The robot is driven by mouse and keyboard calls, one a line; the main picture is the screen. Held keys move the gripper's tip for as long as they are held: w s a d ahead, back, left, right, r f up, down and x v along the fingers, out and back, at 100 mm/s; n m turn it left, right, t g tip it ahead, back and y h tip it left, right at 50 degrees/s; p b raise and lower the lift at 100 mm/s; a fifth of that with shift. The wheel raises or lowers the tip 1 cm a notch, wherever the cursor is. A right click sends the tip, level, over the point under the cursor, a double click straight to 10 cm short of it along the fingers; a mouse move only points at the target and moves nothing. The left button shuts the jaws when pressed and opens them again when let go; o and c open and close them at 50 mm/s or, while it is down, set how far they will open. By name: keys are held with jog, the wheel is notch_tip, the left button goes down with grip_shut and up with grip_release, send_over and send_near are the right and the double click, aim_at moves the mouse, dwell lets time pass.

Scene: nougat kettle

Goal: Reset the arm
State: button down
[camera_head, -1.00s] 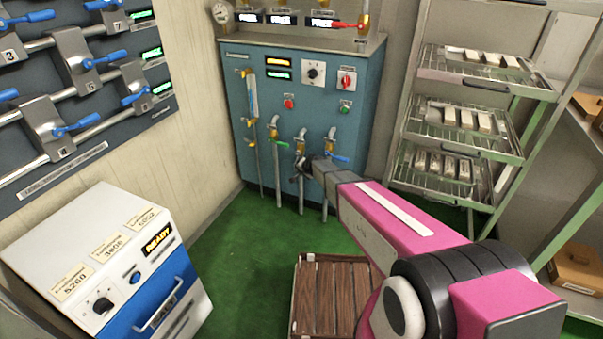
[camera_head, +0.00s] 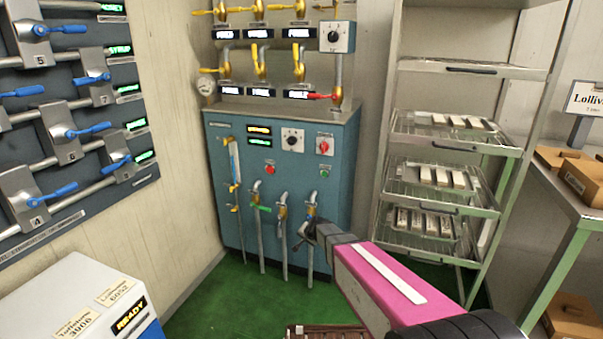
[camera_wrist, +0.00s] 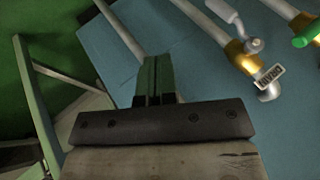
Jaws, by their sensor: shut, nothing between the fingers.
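My gripper (camera_head: 303,240) is at the end of my pink arm, close to the front of the blue cabinet (camera_head: 230,150), by the rightmost of its lower pipes. In the wrist view my gripper (camera_wrist: 153,80) has its dark green fingers together with nothing between them. The blue cabinet panel (camera_wrist: 200,75) lies behind the fingers there.
A wire rack (camera_head: 440,180) with white bars on trays stands right of the cabinet. A wall panel (camera_head: 70,110) with blue-handled valves is at left, above a white box (camera_head: 70,295) reading READY. Green floor (camera_head: 250,310) is open in front. A slatted wooden thing (camera_head: 325,331) is at the bottom edge.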

jog(key=s+d+r+n+g+h, duration=0.1)
jog(key=s+d+r+g, duration=0.1)
jog(key=s+d, duration=0.4)
jog(key=s+d+r+n+g+h, duration=0.1)
jog(key=s+d+r, duration=0.3)
jog(key=s, duration=0.7)
jog(key=s+d+r+n+g+h, duration=0.2)
jog(key=s+d+r+n+g, duration=0.1)
jog(key=s+d, duration=0.5)
jog(key=shift+s+d+r, duration=0.35)
jog(key=shift+s, duration=0.1)
